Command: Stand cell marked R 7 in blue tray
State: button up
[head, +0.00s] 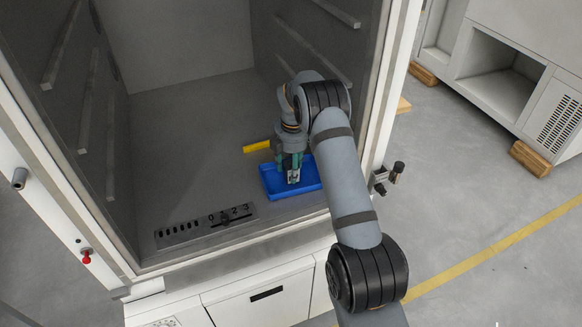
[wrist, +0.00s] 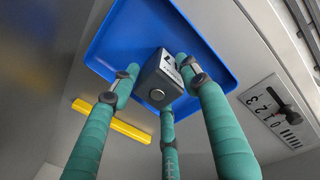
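The cell (wrist: 158,88) is a dark grey block with a round metal disc on the face toward the wrist camera. A pale label with dark marks shows on its side, too small to read surely. In the head view the cell (head: 293,177) is upright at the blue tray (head: 312,181). The tray also shows behind it in the wrist view (wrist: 110,35). My gripper (head: 291,165) points down over the tray, its three green fingers spread around the cell. A strip of blue shows between the left fingertip and the cell. Contact at the other fingers is unclear.
A yellow bar (head: 257,146) lies behind the tray on the chamber floor. A panel with a slider and numbers (head: 207,225) is at the chamber's front edge. Chamber walls stand left, right and behind. The floor left of the tray is clear.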

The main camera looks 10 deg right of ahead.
jog(key=o, duration=0.3)
notch_tip(320, 180, up, 12)
jog(key=s+b, duration=0.1)
jog(key=shift+s+r, duration=0.15)
jog(key=shift+s, duration=0.05)
dwell(0.4)
